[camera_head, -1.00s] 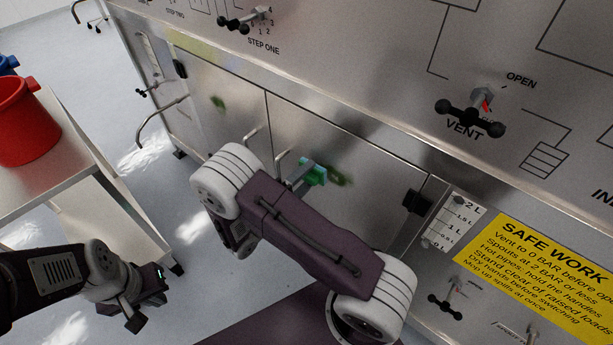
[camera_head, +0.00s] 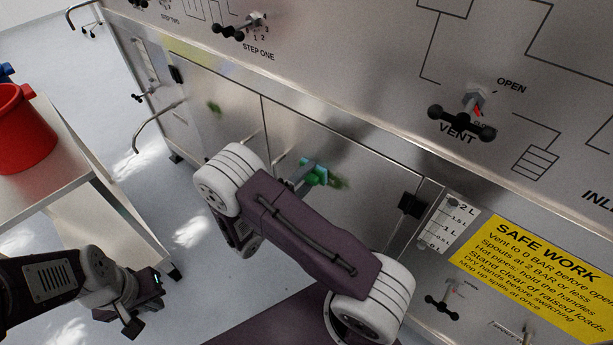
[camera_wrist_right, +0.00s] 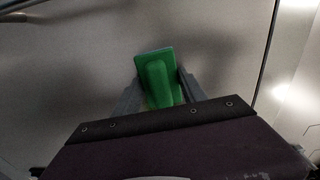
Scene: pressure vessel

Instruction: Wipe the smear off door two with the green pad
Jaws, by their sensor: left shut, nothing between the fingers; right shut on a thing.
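My right gripper (camera_head: 304,178) is shut on the green pad (camera_head: 316,172), at the face of the right-hand lower steel door (camera_head: 372,178). A dark green smear (camera_head: 339,183) shows on that door just right of the pad; part of it may be hidden behind the pad. In the right wrist view the pad (camera_wrist_right: 158,76) sits between the two grey fingers, close to the door (camera_wrist_right: 225,50); contact is hard to tell. Another greenish smear (camera_head: 214,107) is on the left-hand door (camera_head: 220,95). My left gripper (camera_head: 133,322) is shut and empty, low at the left.
A steel trolley (camera_head: 70,195) with a red bucket (camera_head: 22,130) stands at the left. Door handles stick out left of the pad. A black latch (camera_head: 410,205) is to its right. The panel with the vent valve (camera_head: 462,122) overhangs above. Floor between trolley and cabinet is clear.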

